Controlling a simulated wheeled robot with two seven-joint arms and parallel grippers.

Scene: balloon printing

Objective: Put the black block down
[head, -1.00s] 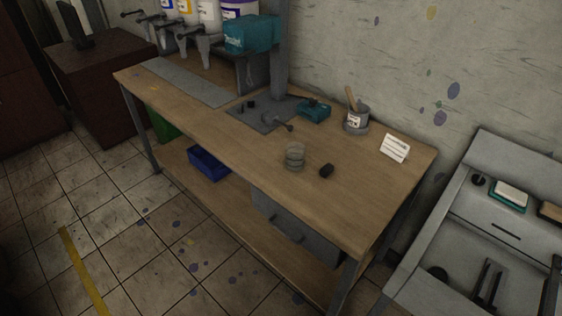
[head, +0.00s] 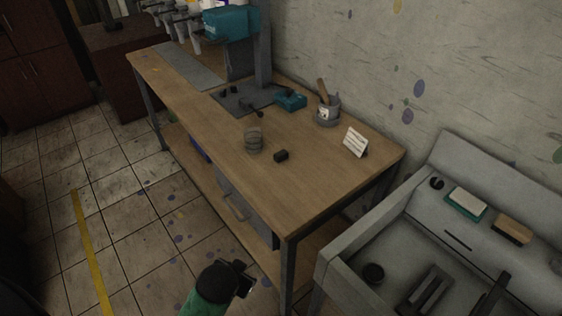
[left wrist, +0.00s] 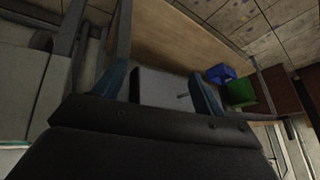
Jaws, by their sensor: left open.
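A small black block (head: 281,156) lies on the wooden workbench (head: 215,130) in the head view, right of a stack of round grey-green pieces (head: 253,141). My left gripper (head: 243,279) is at the bottom of the head view, in front of the bench and apart from the block. In the left wrist view its two blue fingers (left wrist: 160,85) are spread with nothing held between them. A grey drawer unit shows behind the gap. The block is not visible in the left wrist view. My right gripper is in neither view.
A grey sink unit (head: 332,268) stands right of the bench. A can with a brush (head: 327,114), a white card (head: 355,142) and a teal device (head: 291,101) are on the bench. Bare benchtop surrounds the block. Blue (left wrist: 221,73) and green (left wrist: 241,92) bins show below the bench.

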